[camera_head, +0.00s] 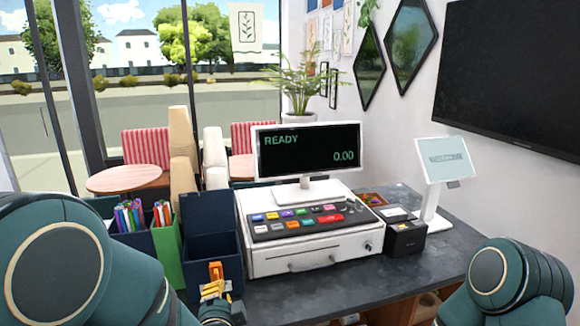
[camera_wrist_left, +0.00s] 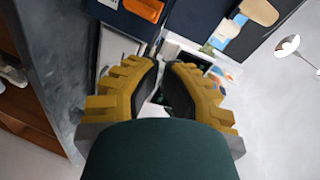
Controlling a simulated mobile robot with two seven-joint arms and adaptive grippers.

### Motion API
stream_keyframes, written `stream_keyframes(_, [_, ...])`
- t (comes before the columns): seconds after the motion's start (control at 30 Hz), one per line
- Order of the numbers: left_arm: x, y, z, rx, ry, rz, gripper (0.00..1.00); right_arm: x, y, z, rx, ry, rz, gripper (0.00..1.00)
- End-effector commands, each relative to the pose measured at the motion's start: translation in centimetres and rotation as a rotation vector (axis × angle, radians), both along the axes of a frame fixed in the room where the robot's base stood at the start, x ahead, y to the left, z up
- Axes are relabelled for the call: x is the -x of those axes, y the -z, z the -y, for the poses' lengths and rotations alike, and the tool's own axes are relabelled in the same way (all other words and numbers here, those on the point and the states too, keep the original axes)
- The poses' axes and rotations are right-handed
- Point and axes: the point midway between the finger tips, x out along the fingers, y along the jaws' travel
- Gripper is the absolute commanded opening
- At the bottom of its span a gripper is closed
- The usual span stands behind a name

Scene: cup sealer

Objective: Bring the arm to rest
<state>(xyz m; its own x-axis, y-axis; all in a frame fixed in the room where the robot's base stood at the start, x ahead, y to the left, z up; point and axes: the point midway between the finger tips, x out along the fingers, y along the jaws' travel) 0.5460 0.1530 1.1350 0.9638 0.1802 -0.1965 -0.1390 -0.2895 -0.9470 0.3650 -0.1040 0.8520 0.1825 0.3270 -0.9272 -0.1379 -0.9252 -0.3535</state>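My left gripper (camera_head: 215,289) has yellow ridged fingers. It shows low in the head view, in front of the dark blue box and left of the cash register. In the left wrist view its fingers (camera_wrist_left: 163,62) lean toward each other with a narrow gap between the tips. I see nothing held in the gap. My left arm (camera_head: 80,270) fills the lower left of the head view. My right arm (camera_head: 515,280) shows at the lower right, and its gripper is out of view.
A white cash register (camera_head: 310,252) with a "READY 0.00" screen (camera_head: 308,149) stands on the dark counter (camera_head: 425,262). A dark blue box (camera_head: 210,235) and marker-filled boxes stand left of it. A small black device (camera_head: 405,238) and white tablet stand (camera_head: 443,165) are to the right.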

Motion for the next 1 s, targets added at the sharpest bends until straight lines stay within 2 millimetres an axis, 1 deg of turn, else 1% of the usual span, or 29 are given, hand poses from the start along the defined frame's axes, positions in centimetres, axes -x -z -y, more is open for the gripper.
stream_keyframes(0.03, [0.2,2.6,-0.1,0.067,0.001,-0.052,0.00,0.0,0.5,0.0,0.000,0.000,-0.001,0.00])
stream_keyframes(0.07, [0.3,4.0,0.0,0.117,0.000,-0.083,0.00,0.0,0.6,0.0,0.000,-0.001,-0.001,0.00])
stream_keyframes(0.1, [0.7,5.9,0.1,0.188,-0.003,-0.130,0.00,0.1,0.8,0.0,0.000,-0.002,-0.002,0.00])
stream_keyframes(0.17, [1.3,9.2,0.3,0.306,-0.018,-0.208,0.00,0.1,1.2,-0.1,0.001,-0.002,-0.003,0.00])
stream_keyframes(0.2, [2.0,11.5,0.5,0.390,-0.036,-0.269,0.00,0.1,1.4,-0.1,0.001,-0.002,-0.004,0.00])
stream_keyframes(0.27, [3.3,15.1,0.7,0.527,-0.078,-0.365,0.00,0.2,1.8,-0.1,0.001,-0.003,-0.006,0.00])
stream_keyframes(0.3, [4.3,17.4,1.0,0.619,-0.114,-0.430,0.00,0.2,2.1,-0.1,0.001,-0.003,-0.007,0.00])
stream_keyframes(0.37, [6.1,20.6,1.4,0.756,-0.181,-0.528,0.00,0.3,2.5,-0.1,0.001,-0.004,-0.007,0.00])
stream_keyframes(0.4, [7.4,22.6,1.7,0.844,-0.234,-0.593,0.00,0.3,2.8,-0.1,0.001,-0.005,-0.008,0.00])
stream_keyframes(0.47, [9.4,25.4,2.2,0.970,-0.323,-0.687,0.00,0.3,3.2,-0.1,0.002,-0.006,-0.009,0.00])
stream_keyframes(0.5, [10.8,26.9,2.5,1.049,-0.387,-0.748,0.00,0.4,3.4,-0.2,0.002,-0.006,-0.010,0.00])
stream_keyframes(0.6, [14.0,29.9,3.5,1.212,-0.545,-0.877,0.00,0.4,3.9,-0.2,0.002,-0.008,-0.011,0.00])
stream_keyframes(0.73, [17.0,32.0,4.5,1.346,-0.711,-0.990,0.00,0.5,4.3,-0.2,0.003,-0.009,-0.013,0.00])
stream_keyframes(0.83, [18.2,32.6,5.0,1.397,-0.785,-1.033,0.00,0.5,4.4,-0.2,0.003,-0.009,-0.013,0.00])
stream_keyframes(1.0, [18.7,32.7,5.2,1.417,-0.817,-1.051,0.00,0.5,4.4,-0.2,0.003,-0.009,-0.013,0.00])
